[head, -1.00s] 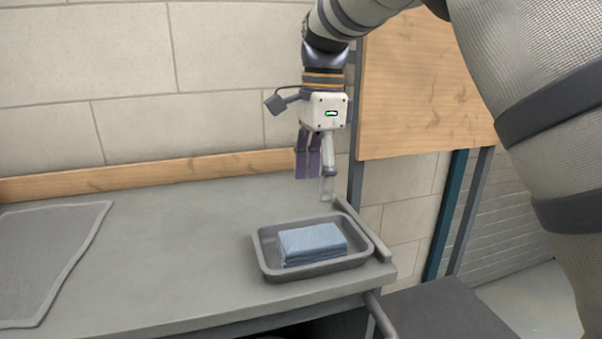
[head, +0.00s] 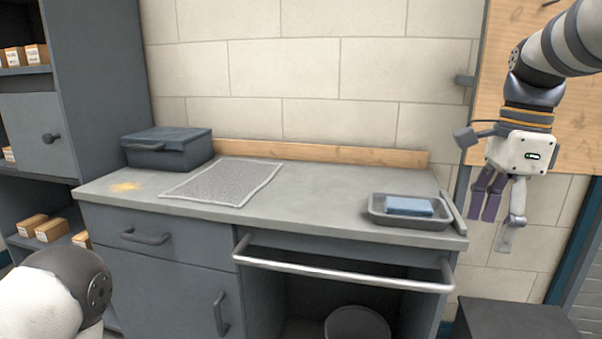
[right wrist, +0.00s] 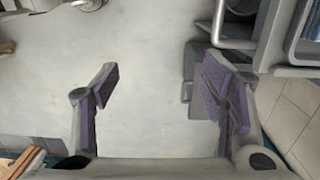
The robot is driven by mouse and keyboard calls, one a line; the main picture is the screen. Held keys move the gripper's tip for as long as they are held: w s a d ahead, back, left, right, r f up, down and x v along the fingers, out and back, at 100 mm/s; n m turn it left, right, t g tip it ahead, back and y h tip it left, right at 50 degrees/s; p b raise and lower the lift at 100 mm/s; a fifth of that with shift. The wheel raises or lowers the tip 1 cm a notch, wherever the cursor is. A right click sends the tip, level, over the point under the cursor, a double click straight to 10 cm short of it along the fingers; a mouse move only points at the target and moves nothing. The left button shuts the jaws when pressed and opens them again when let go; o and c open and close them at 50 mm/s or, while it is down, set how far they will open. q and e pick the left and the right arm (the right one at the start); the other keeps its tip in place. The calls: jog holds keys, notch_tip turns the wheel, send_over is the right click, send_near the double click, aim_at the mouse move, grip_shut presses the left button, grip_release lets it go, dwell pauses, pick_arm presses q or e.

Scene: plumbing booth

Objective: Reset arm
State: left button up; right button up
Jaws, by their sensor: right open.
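My right gripper (head: 492,226) hangs at the right in the head view, fingers pointing down. It is open and empty, to the right of the worktop in the picture. In the right wrist view my right gripper (right wrist: 163,85) shows its two purple-padded fingers wide apart with nothing between them. Part of my left arm shows at the lower left of the head view, but its gripper is outside the picture.
A grey tray (head: 385,217) with a folded blue cloth (head: 409,205) stands at the right end of the worktop (head: 300,205). A grey mat (head: 222,182) and dark toolbox (head: 167,149) lie further left. A rail (head: 340,274) runs along the front.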

jog(key=s+f+n+g+h, duration=0.1)
jog(key=s+f+n, duration=0.35)
jog(key=f, duration=1.05)
jog(key=s+f+n, duration=0.4)
jog(key=s+f, duration=0.1)
jog(key=f, duration=1.1)
jog(key=s+a+f+n, duration=0.1)
jog(key=s+f+n, duration=0.25)
jog(key=s, duration=0.35)
jog(key=s+a+f+n, duration=0.1)
jog(key=s+f+n, duration=0.1)
jog(key=s+f, duration=0.35)
jog(key=s+a+n, duration=0.4)
jog(key=s+n, duration=0.2)
jog(key=s, duration=0.9)
jog(key=shift+f+g+y, duration=0.3)
jog(key=shift+g, duration=0.1)
